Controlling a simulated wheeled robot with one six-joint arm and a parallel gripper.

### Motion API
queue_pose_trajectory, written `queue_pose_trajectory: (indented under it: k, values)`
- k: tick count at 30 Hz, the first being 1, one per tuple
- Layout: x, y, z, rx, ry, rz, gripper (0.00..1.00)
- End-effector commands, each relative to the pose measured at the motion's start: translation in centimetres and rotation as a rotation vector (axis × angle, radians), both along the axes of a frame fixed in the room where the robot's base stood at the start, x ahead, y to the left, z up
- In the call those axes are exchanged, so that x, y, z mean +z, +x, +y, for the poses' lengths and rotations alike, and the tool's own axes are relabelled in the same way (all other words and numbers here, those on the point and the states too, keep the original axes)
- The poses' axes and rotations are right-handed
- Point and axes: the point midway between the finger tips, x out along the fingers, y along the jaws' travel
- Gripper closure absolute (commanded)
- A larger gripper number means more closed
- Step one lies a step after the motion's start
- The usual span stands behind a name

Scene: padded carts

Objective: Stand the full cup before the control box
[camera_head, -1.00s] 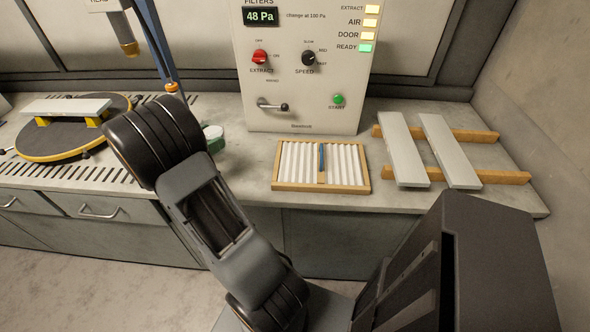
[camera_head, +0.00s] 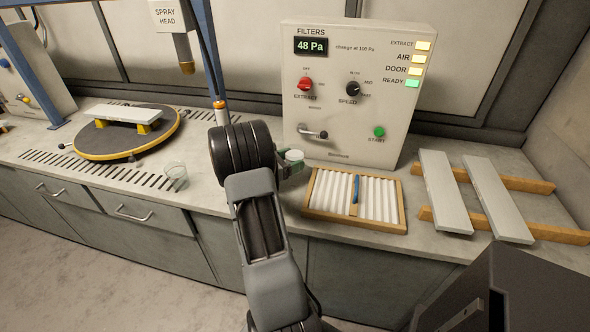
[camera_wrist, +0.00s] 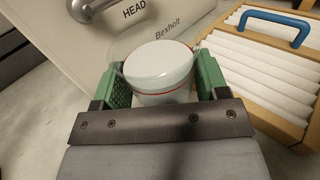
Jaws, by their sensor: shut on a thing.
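The full cup (camera_wrist: 162,68) has a pale, whitish filling and a thin red line around it. It sits between the green finger pads of my gripper (camera_wrist: 158,82), which is shut on it. In the head view the cup's pale top (camera_head: 294,156) shows just right of my black wrist, at the front left of the control box. The control box (camera_head: 345,105) is cream, with a 48 Pa display, knobs and lit lamps. Its lower face (camera_wrist: 120,32) is close beyond the cup in the wrist view. The cup's base is hidden, so I cannot tell whether it touches the bench.
A wooden-framed filter (camera_head: 318,203) with a blue handle lies right of the cup, close by. A clear cup (camera_head: 176,172) stands on the bench to the left. Beyond are a turntable (camera_head: 88,148) with a panel and, far right, two panels (camera_head: 445,190) on wooden bars.

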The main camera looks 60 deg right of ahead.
Motion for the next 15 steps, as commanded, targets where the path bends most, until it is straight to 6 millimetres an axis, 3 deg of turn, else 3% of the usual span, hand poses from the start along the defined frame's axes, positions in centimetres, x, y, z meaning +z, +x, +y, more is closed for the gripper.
queue_pose_trajectory:
  k: [7,15]
  values:
    - [-1.0,-0.4,-0.7,-0.001,0.0,0.0,0.56]
    - [-4.2,-0.5,-0.9,0.0,0.0,0.001,0.56]
